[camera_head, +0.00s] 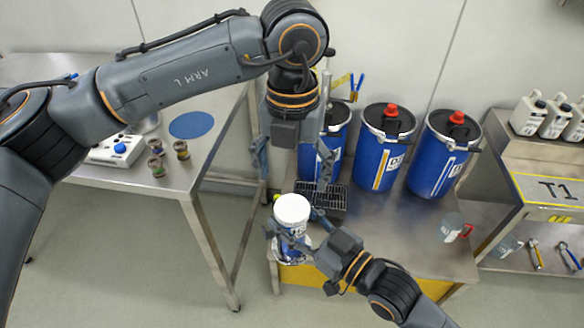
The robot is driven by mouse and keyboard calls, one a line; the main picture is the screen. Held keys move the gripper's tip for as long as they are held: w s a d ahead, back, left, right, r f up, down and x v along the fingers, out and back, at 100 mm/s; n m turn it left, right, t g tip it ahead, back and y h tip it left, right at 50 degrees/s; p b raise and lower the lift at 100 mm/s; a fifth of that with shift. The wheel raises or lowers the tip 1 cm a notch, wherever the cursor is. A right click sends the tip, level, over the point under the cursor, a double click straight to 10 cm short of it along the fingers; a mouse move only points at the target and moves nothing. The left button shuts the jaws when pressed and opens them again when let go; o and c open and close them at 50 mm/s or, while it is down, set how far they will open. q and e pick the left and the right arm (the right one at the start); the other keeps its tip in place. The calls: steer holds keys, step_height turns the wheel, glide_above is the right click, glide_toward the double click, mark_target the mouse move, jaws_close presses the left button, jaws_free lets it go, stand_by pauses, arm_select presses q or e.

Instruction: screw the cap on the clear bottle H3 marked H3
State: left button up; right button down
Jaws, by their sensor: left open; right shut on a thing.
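A clear bottle (291,246) with a blue-and-white label and a wide white cap (292,209) on top stands near the bench's front left edge. I cannot read its marking, nor tell how tight the cap is. My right gripper (297,238), coming in from the lower right, is shut around the bottle's upper body, below the cap. My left gripper (293,172) hangs straight above the cap, pointing down. Its fingers are spread wide and empty, apart from the cap. The fingers of my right gripper hide part of the bottle.
A black slotted tray (336,197) lies just behind the bottle. Blue drums (384,146) line the back of the bench (400,245). A clear beaker (451,227) stands at right. White jugs (527,113) stand on the T1 shelf. Small jars (157,165) are on the left table.

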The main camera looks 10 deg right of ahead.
mark_target(292, 207)
arm_select(q)
steer(key=n, duration=0.5)
steer(key=shift+r+n, duration=0.2)
steer(key=shift+n, duration=0.2)
steer(key=shift+f, duration=0.1)
steer(key=shift+f, duration=3.95)
